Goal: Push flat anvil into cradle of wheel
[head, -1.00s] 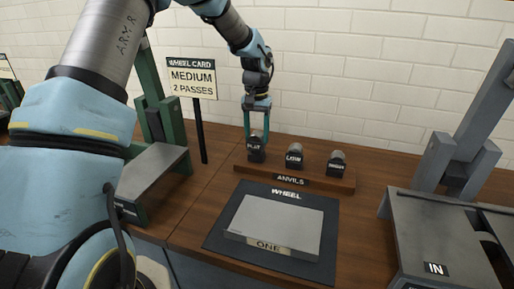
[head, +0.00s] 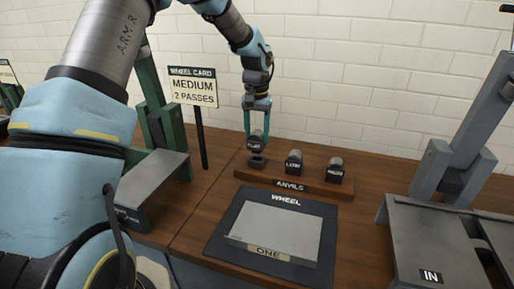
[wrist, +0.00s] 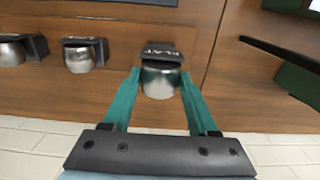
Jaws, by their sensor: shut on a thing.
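My gripper (head: 257,130) is shut on the flat anvil (head: 256,144), a small grey roller with a black FLAT label. It holds the anvil just above its black seat (head: 257,161) at the left end of the anvil rack (head: 327,187). In the wrist view the anvil (wrist: 161,82) sits between the teal fingers of my gripper (wrist: 160,95). The green wheel frame (head: 157,115) stands left of the gripper, partly behind my arm. I cannot make out its cradle.
Two other anvils, (head: 294,162) and (head: 335,169), stay on the rack. The WHEEL CARD sign (head: 193,85) on a black post stands between the wheel frame and my gripper. A grey panel (head: 280,230) lies on a dark mat in front. A grey machine (head: 440,235) stands at right.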

